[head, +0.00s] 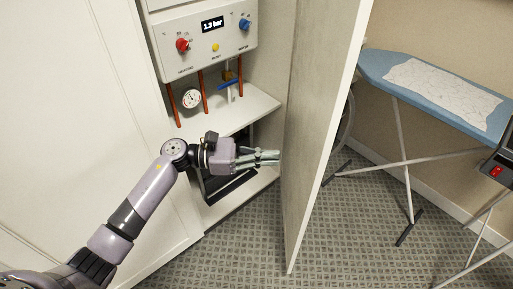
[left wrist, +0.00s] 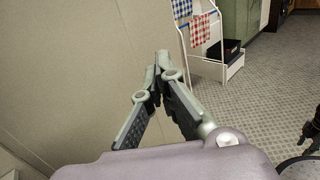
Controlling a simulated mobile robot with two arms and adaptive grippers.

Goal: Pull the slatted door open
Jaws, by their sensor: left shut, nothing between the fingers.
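The door (head: 318,125) stands swung out from the cabinet, its edge toward me; the face I see is plain and pale, and no slats show. My left gripper (head: 278,156) is shut and empty, in the opening on the cabinet side of the door. Its fingertips are at or very near the door's inner face; I cannot tell whether they touch. In the left wrist view the closed fingertips (left wrist: 163,66) show in front of a pale panel (left wrist: 60,70).
The cabinet holds a control panel (head: 208,42), a gauge (head: 191,98) and a shelf (head: 245,108). A closed white panel (head: 75,120) is at left. An ironing board (head: 385,72) stands right of the door. A towel rack (left wrist: 222,72) shows in the wrist view. Tiled floor (head: 245,240) is clear in front.

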